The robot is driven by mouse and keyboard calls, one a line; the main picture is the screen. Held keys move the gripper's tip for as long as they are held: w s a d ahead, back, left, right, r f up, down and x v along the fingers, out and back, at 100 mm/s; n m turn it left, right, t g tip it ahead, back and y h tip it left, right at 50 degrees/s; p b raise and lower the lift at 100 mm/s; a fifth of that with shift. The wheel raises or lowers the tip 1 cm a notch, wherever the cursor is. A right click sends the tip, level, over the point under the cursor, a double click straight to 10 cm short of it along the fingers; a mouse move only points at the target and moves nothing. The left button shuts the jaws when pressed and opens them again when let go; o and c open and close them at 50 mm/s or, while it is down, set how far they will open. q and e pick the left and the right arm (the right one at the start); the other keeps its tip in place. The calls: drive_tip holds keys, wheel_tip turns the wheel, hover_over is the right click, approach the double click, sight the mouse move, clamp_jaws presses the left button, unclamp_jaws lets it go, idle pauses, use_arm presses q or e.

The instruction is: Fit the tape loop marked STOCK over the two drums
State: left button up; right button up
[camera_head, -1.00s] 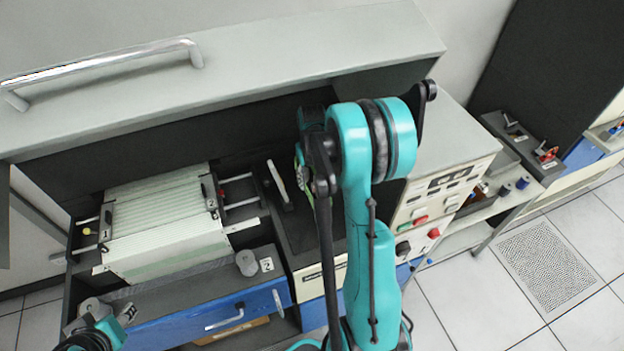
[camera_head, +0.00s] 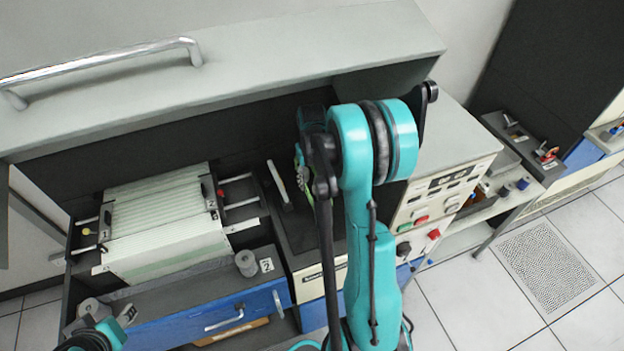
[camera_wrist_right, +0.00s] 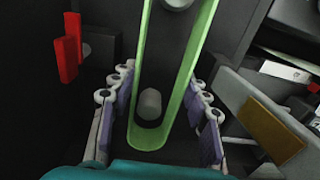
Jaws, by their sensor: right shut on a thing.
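A bright green tape loop (camera_wrist_right: 191,75) stretches away from me in the right wrist view. Its near rounded end lies between the fingers of my right gripper (camera_wrist_right: 155,88), which is shut on it. One grey drum (camera_wrist_right: 150,104) shows inside the near end of the loop, and a second grey drum (camera_wrist_right: 177,3) shows inside its far part at the top edge. I cannot tell how deep the band sits on the drums. No STOCK mark is readable. In the head view my right arm hides most of the loop.
A pleated white card stack (camera_head: 160,215) lies left of my right arm in the head view. Below it are a dark shelf with a grey cylinder (camera_head: 246,263) and a blue drawer (camera_head: 190,320). A grey cover (camera_head: 260,50) overhangs behind. Red blocks (camera_wrist_right: 68,55) stand left in the wrist view.

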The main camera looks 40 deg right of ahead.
drive_tip(key=shift+f+b, duration=2.9)
drive_tip(key=shift+f, duration=0.2)
idle(1.3)
drive_tip(key=o, duration=1)
drive_tip(key=shift+r, duration=0.1)
wheel_tip(320, 180, up, 12)
drive_tip(key=shift+f, duration=0.1)
